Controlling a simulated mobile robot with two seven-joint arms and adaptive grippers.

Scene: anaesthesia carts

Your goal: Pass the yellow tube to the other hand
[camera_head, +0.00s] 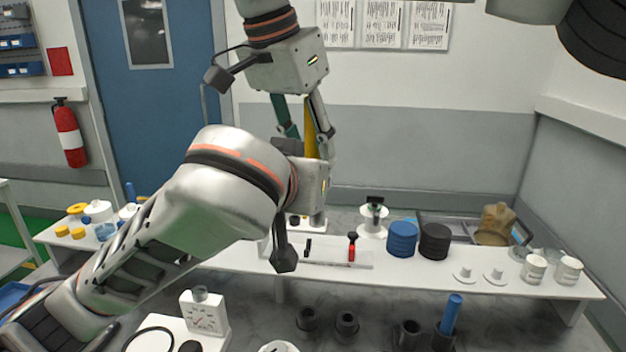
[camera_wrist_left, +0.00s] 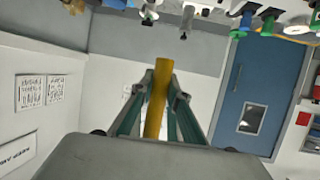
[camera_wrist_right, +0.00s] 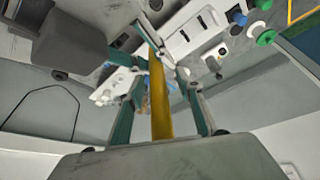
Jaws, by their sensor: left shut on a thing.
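The yellow tube (camera_head: 311,141) stands roughly upright in the air above the white table. My left gripper (camera_head: 306,156) is below, shut on the tube; in the left wrist view the tube (camera_wrist_left: 157,98) lies between its two green fingers. My right gripper (camera_head: 307,126) reaches down from above. In the right wrist view its green fingers (camera_wrist_right: 161,80) stand open on either side of the tube (camera_wrist_right: 161,105), with gaps showing. A fingertip of my left gripper shows at the tube's far end there. The lower part of the tube is hidden in the head view.
The white table (camera_head: 440,280) below holds blue (camera_head: 402,239) and black (camera_head: 435,241) round stacks, a tan jug (camera_head: 495,224) and several small white pieces. A white dial timer (camera_head: 206,315) stands in front. A blue tube (camera_head: 451,314) stands in a dark holder.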

